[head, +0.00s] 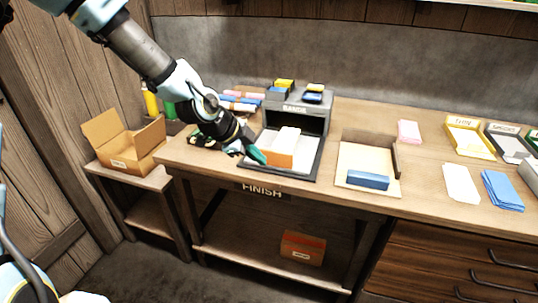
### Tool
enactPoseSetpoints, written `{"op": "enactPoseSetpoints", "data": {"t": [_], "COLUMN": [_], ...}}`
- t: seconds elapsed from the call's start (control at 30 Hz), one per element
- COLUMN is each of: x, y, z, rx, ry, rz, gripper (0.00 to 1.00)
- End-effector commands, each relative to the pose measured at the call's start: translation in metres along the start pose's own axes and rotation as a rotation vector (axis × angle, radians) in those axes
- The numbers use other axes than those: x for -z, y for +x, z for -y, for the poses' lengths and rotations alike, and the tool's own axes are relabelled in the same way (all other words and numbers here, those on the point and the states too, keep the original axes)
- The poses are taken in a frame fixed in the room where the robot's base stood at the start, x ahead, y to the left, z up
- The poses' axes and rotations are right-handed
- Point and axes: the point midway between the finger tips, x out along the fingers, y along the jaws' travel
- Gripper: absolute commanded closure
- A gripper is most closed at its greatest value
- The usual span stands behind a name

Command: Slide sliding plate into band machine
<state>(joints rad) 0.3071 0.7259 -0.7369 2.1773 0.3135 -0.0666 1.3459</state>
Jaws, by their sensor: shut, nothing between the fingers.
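The band machine (297,108) is a dark grey box labelled "BANDS" at the back of the table, with small yellow and blue pieces on top. The sliding plate (314,166), a dark-edged tray with a lighter bed, sticks out in front of it. An orange block with a white top (281,150) sits on the plate. My gripper (257,155) is at the plate's left side, its green fingertips shut and close to the orange block. I cannot tell whether the fingertips touch the block or the plate.
A wooden tray (357,152) with a blue block (367,180) stands to the right. Pink, white and blue card stacks and labelled trays lie further right. An open cardboard box (123,143) is at the left. Rolled bundles (240,101) lie behind my gripper.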

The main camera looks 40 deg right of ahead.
Motion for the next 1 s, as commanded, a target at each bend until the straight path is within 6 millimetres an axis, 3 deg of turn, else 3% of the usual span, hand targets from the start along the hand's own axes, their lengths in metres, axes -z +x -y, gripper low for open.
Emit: {"op": "enactPoseSetpoints", "data": {"t": [0.17,0.33,0.53,1.0], "x": [0.002,0.001,0.000,-0.001], "y": [0.034,0.044,0.051,0.054], "z": [-0.001,0.023,0.034,0.037], "rx": [-0.005,0.000,0.000,0.000], "ry": [0.001,-0.001,0.000,0.000], "rz": [0.000,0.001,0.001,0.001], "gripper": [1.00,1.00,1.00,1.00]}}
